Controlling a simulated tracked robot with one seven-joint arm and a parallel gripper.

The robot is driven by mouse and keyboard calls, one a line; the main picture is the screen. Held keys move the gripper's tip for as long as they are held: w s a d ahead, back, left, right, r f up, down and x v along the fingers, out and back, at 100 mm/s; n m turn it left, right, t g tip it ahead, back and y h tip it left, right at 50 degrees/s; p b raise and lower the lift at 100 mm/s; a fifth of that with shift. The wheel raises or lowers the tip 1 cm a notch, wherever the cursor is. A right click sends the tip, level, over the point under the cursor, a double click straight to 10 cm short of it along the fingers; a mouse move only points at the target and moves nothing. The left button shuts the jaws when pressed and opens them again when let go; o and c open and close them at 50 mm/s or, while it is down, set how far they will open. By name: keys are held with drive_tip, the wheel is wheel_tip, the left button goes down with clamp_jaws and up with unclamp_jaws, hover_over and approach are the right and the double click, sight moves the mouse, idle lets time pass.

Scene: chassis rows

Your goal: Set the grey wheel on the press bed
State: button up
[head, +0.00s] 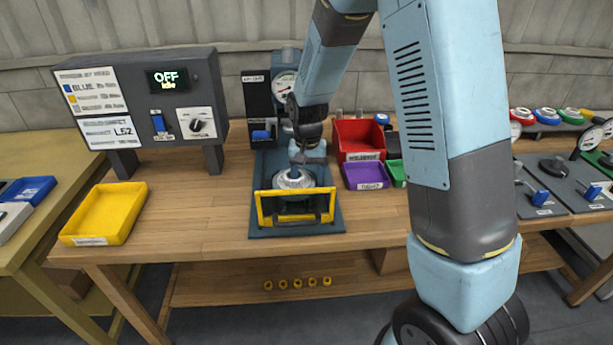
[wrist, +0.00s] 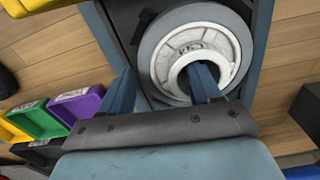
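The grey wheel (head: 293,180), with a pale hub and a round centre hole, lies flat at the press bed on the dark blue press base (head: 330,218). In the wrist view the wheel (wrist: 153,50) fills the upper middle. My gripper (head: 300,162) is directly above it, pointing down. In the wrist view my gripper (wrist: 163,78) is open: one finger is over the hub hole, the other just outside the rim at left, with gaps to the wheel. The wheel hides the bed surface beneath it.
A yellow guard frame (head: 262,208) stands at the press front, and a gauge (head: 285,84) behind. A control box (head: 165,85) reading OFF and a yellow tray (head: 105,213) are left. Red (head: 359,137) and purple (head: 366,176) bins stand close at right.

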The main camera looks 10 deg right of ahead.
drive_tip(key=shift+o, duration=1.2)
wheel_tip(320, 180, up, 8)
drive_tip(key=shift+f, duration=0.2)
drive_tip(key=shift+r, duration=0.15)
drive_tip(key=s+d+r+t, duration=0.1)
drive_tip(key=s+d+r, duration=0.35)
drive_tip(key=r, duration=0.25)
drive_tip(key=s+d+r+t, duration=0.2)
drive_tip(key=s+d+r, duration=0.2)
drive_tip(key=s+r, duration=0.25)
drive_tip(key=s+d+r+t, duration=0.1)
drive_tip(key=s+d+r, duration=0.1)
drive_tip(key=s, duration=0.5)
drive_tip(key=s+d+r+n+t, duration=0.1)
drive_tip(key=s+d+r, duration=0.2)
drive_tip(key=s, duration=0.4)
drive_tip(key=shift+d+r+n+t, duration=0.25)
drive_tip(key=shift+d+n+t, duration=0.05)
drive_tip(key=shift+d, duration=0.05)
